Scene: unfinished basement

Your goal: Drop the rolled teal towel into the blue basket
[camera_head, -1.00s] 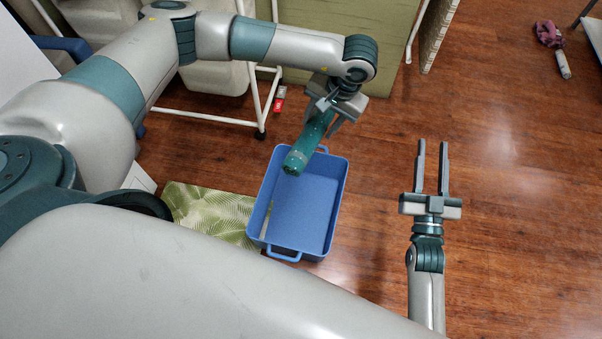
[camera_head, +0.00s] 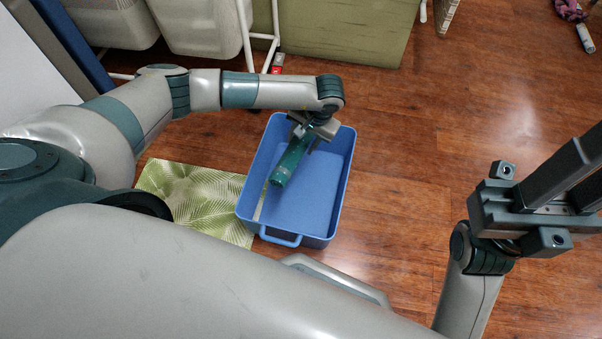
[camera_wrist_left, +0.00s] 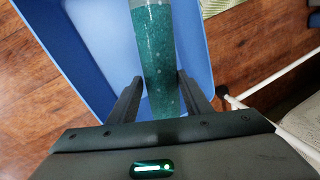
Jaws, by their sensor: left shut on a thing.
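The rolled teal towel (camera_head: 287,163) is a dark teal cylinder with a pale band near its lower end. My left gripper (camera_head: 306,141) is shut on its upper end and holds it tilted over the blue basket (camera_head: 345,185). In the left wrist view the towel (camera_wrist_left: 158,55) lies between the two fingers of the gripper (camera_wrist_left: 160,98), with the basket (camera_wrist_left: 90,40) behind it. I cannot tell whether the towel touches the basket floor. My right gripper (camera_head: 580,172) is at the right edge, its fingers apart and nothing seen between them; the fingertips are partly cut off.
A green leaf-patterned mat (camera_head: 195,195) lies left of the basket. Beige bins (camera_head: 200,25) and a white tube frame stand behind, near a green panel (camera_head: 345,30). Wooden floor right of the basket is clear.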

